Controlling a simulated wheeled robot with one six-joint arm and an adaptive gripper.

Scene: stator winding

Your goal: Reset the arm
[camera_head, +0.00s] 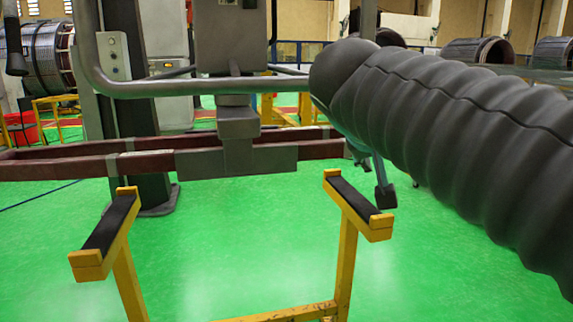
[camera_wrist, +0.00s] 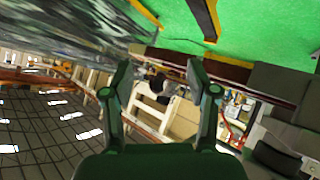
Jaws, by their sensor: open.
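My gripper (camera_wrist: 158,76) is open in the wrist view, its two green fingers spread wide with nothing between them. In the head view my gripper is mostly hidden behind my black ribbed arm, which fills the right side. Only a teal part with a dark tip shows below the arm, near the right end of the yellow stand. The wrist view is strongly tilted, with the hall roof at lower left and green floor at the top.
A long dark red bar frame (camera_head: 60,167) runs across the head view, held by a grey clamp (camera_head: 237,125) on a machine. A yellow stand (camera_head: 345,262) with black pads stands in front, empty. A bent grey pipe (camera_head: 160,90) crosses above. Green floor around the stand is clear.

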